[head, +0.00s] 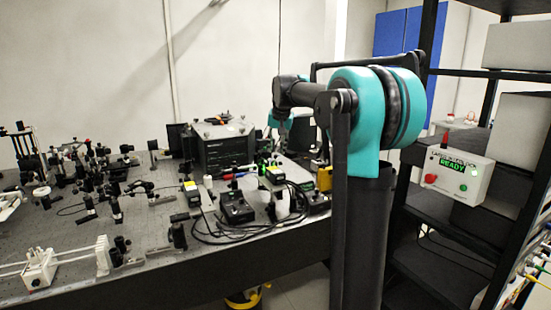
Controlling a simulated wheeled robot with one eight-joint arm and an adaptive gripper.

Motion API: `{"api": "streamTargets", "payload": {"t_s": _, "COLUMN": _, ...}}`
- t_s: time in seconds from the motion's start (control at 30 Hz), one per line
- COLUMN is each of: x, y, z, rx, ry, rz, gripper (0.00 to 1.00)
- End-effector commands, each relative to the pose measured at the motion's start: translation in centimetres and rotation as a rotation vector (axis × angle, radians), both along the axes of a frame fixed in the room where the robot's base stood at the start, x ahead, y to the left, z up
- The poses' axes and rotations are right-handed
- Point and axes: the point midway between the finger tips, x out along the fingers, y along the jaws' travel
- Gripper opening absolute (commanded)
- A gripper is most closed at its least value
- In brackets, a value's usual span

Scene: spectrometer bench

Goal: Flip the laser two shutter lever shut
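Several small dark laser boxes with yellow labels stand on the optical bench (110,232): one box (192,192) left of centre, another (275,174) nearer my arm, with green light beside it. A yellow-marked unit (324,178) stands further right, partly behind my arm. I cannot read which one is laser two, and no shutter lever can be made out clearly. A small red and blue item (231,176) lies between the boxes. My arm reaches left over the bench's back right, and my gripper (268,146) hangs low near the green-lit area, too small to read its fingers.
A large black instrument box (222,146) stands behind the laser boxes. A black controller (235,208) with looping cables lies at the front. Optics mounts crowd the left side. A dark shelf with a "READY" panel (455,173) stands at the right.

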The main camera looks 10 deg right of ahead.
Motion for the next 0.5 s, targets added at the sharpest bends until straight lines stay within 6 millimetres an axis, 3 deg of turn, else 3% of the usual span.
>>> {"api": "streamTargets", "payload": {"t_s": 0.2, "x": 1.5, "y": 0.1, "z": -3.3, "rx": 0.0, "ry": 0.0, "rz": 0.0, "gripper": 0.32}}
{"api": "streamTargets", "payload": {"t_s": 0.5, "x": 2.2, "y": 0.2, "z": -5.0, "rx": 0.0, "ry": 0.0, "rz": 0.0, "gripper": 0.32}}
